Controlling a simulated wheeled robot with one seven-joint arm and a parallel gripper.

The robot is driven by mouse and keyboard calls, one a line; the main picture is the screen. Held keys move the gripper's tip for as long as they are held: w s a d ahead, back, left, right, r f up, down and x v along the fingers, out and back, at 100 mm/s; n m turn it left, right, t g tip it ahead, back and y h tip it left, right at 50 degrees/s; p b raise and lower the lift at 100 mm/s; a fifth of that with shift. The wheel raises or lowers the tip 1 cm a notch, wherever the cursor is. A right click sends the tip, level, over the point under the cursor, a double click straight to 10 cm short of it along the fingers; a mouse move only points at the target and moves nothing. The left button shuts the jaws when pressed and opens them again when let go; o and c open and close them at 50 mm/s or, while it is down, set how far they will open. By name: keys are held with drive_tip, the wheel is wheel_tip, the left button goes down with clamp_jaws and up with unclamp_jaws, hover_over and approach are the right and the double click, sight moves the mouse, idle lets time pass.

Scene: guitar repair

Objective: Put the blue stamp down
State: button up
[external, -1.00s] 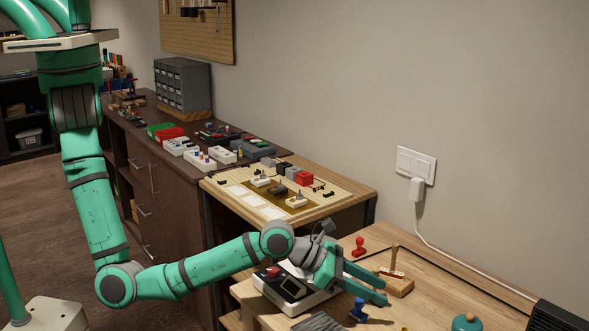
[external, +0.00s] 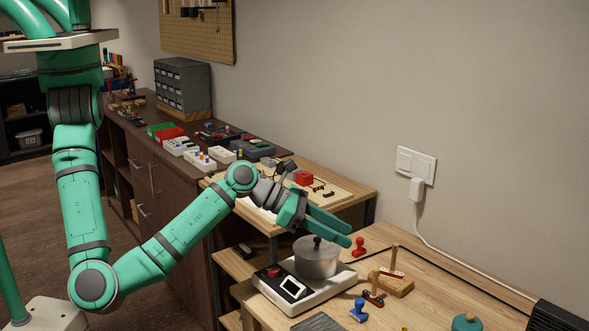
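The blue stamp (external: 358,310) stands on the light wooden table near its front, to the right of the white hot plate. It is apart from my gripper.
The pot (external: 316,260) sits on the hot plate (external: 310,300). A red stamp (external: 359,246) stands behind it. A small wooden-handled tool (external: 374,292) and a wooden stand (external: 396,284) are close to the blue stamp. A teal object (external: 467,323) is at the right.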

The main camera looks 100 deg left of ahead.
drive_tip(key=s+a, duration=0.1)
drive_tip(key=s, duration=0.9)
drive_tip(key=a+n+y, duration=0.2)
drive_tip(key=a, duration=0.9)
drive_tip(key=shift+s+a+f, duration=0.15)
drive_tip(key=shift+a+f, duration=0.05)
drive_tip(key=shift+f, duration=0.05)
